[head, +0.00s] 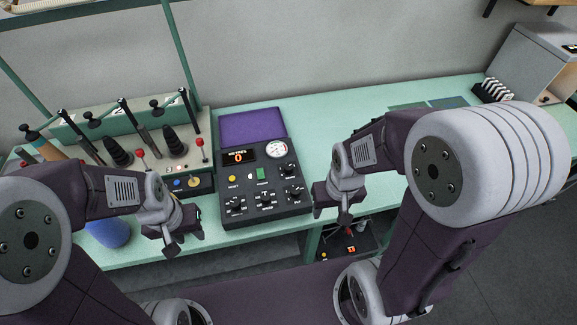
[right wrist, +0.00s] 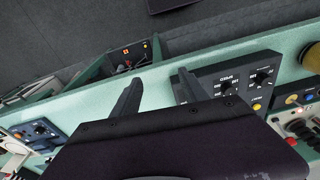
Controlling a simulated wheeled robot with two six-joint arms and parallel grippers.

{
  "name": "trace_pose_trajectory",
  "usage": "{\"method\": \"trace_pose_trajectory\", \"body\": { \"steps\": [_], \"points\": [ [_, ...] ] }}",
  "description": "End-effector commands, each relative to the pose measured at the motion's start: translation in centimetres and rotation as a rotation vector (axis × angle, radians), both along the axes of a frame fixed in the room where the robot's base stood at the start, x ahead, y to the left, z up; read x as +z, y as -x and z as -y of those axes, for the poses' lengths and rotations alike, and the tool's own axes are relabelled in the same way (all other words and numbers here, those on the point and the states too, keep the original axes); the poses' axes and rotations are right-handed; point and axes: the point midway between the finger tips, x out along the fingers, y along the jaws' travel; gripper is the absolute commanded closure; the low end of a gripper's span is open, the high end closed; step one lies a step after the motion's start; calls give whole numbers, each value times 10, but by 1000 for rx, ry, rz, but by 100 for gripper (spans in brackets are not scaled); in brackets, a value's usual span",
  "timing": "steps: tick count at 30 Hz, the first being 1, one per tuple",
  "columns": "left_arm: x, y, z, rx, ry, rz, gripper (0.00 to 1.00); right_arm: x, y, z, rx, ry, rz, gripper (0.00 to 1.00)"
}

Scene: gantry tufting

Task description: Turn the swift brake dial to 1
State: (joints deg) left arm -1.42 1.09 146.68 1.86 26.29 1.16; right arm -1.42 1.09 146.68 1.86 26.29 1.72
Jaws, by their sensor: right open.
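A dark control box (head: 263,190) stands on the green bench in the middle of the head view. Several black dials (head: 267,199) line its lower front. Their labels are too small to read, so I cannot tell which one, if any, is the swift brake dial. My right gripper (head: 331,205) is just right of the box, open and empty. In the right wrist view its fingers (right wrist: 158,90) are apart, with the box (right wrist: 233,84) just right of them. My left gripper (head: 183,232) hangs over the bench's front edge, left of the box; its opening is unclear.
A rack with black levers and red knobs (head: 150,140) stands left of the box. A purple panel (head: 252,125) is behind it. A blue rounded object (head: 108,232) is near my left arm. A small panel (head: 346,243) sits below the bench. The bench right of the box is mostly clear.

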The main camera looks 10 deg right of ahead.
Motion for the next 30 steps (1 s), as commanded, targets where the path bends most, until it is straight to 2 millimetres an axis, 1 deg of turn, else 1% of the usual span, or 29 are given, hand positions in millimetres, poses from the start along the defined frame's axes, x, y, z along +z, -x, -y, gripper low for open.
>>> {"method": "trace_pose_trajectory", "body": {
  "steps": [2,4,5,8,9,11,12,14,15,17,18,20,21,23,25,27,30],
  "points": [
    [0,0,0,0,0,0,64,0,2,0,-61,-7,-9,48],
    [0,0,0,0,0,0,64,0,8,0,-178,-15,-39,48],
    [0,0,0,0,0,0,64,4,3,0,-243,-20,-39,48],
    [0,0,0,0,0,0,64,27,-35,-1,-495,-51,-12,48],
    [2,0,0,0,0,0,64,36,-53,-2,-595,-63,-9,48],
    [5,0,0,0,0,0,64,48,-80,-5,-726,-77,-8,48],
    [8,0,0,0,0,0,64,55,-98,-8,-807,-86,-10,48],
    [13,0,0,0,0,0,64,64,-127,-13,-926,-96,-14,48],
    [17,0,0,0,0,0,64,67,-148,-17,-999,-102,-17,48],
    [23,0,0,0,0,0,64,70,-177,-25,-1090,-105,-24,48],
    [27,0,0,0,0,0,64,68,-195,-31,-1134,-105,-29,48],
    [34,0,0,0,0,0,64,60,-218,-42,-1157,-101,-35,48],
    [37,0,0,0,0,0,64,51,-229,-47,-1146,-96,-40,48],
    [40,0,0,0,0,0,64,36,-237,-55,-1131,-85,-52,48],
    [42,0,0,0,0,0,64,18,-233,-59,-1121,-60,-81,48],
    [44,0,0,0,0,0,64,8,-227,-61,-1115,-41,-102,48],
    [44,0,0,0,0,0,64,7,-227,-64,-1109,-41,-103,48]
  ]
}}
